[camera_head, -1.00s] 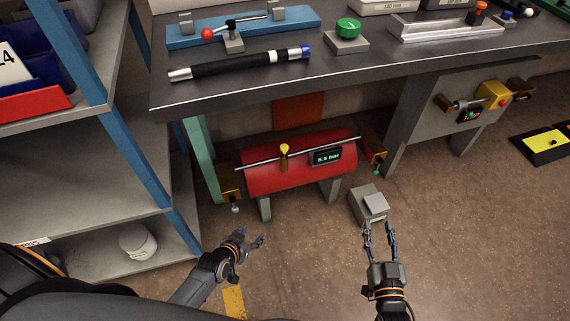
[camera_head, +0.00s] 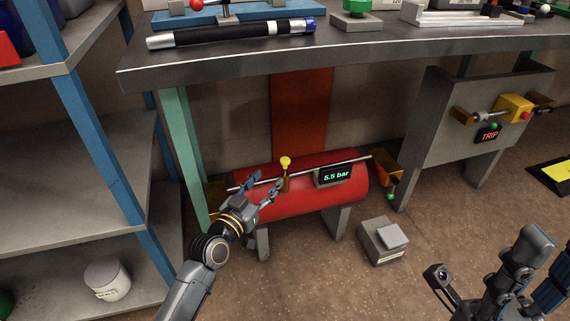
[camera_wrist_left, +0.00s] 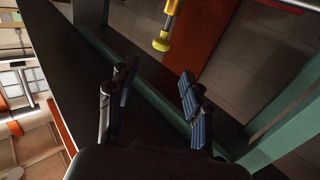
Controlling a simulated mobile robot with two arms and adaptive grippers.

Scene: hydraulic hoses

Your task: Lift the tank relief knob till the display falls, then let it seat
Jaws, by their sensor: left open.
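The tank relief knob (camera_head: 285,162) is yellow, on a brass stem at the top of the red tank (camera_head: 300,205). It also shows in the left wrist view (camera_wrist_left: 161,44), at the top centre beyond the fingers. The tank display (camera_head: 335,176) reads 5.5 bar in green. My left gripper (camera_head: 265,183) is open and empty, just left of the knob and slightly lower in the picture, apart from it. In the left wrist view the two fingers (camera_wrist_left: 157,80) are spread. My right arm is at the lower right; its finger state is unclear.
A metal bar (camera_head: 245,186) runs along the tank top. A green leg (camera_head: 182,145) and the shelf (camera_head: 80,185) stand left. A grey box (camera_head: 383,240) sits on the floor at right. A TRIP display (camera_head: 488,136) shows further right.

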